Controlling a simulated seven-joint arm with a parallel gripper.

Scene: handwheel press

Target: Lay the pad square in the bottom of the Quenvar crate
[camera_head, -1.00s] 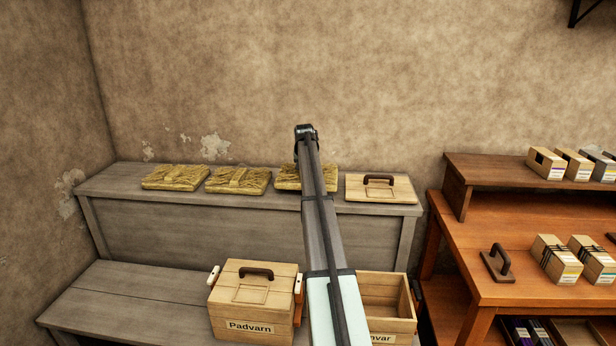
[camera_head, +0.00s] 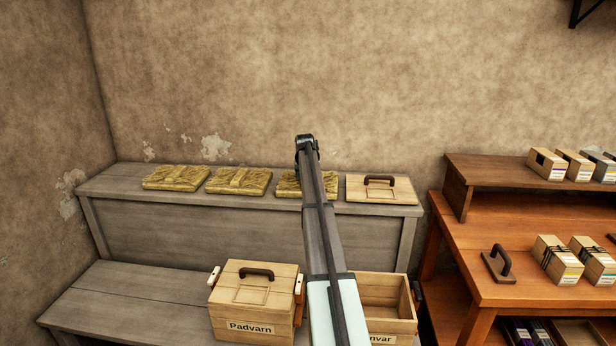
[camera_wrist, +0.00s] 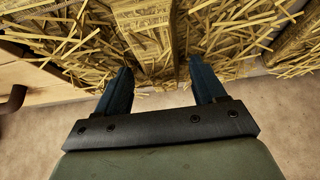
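Three straw pads lie in a row on the grey upper shelf: a left pad (camera_head: 175,178), a middle pad (camera_head: 239,181) and a right pad (camera_head: 288,185), which my arm partly covers. My gripper (camera_wrist: 160,68) is over straw in the wrist view, its two fingers apart, with a raised strip of the right pad (camera_wrist: 150,35) between them. I cannot tell whether the fingers touch it. The gripper is hidden behind my arm in the head view. An open, lidless wooden crate (camera_head: 392,326) stands below; its label, partly hidden, ends in "nvar". Its bottom is not visible.
A closed crate labelled Padvarn (camera_head: 252,300) stands left of the open crate. A wooden lid (camera_head: 380,189) with a dark handle lies right of the pads. An orange-brown bench (camera_head: 480,225) with several boxes stands at the right. The lower grey bench is clear at left.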

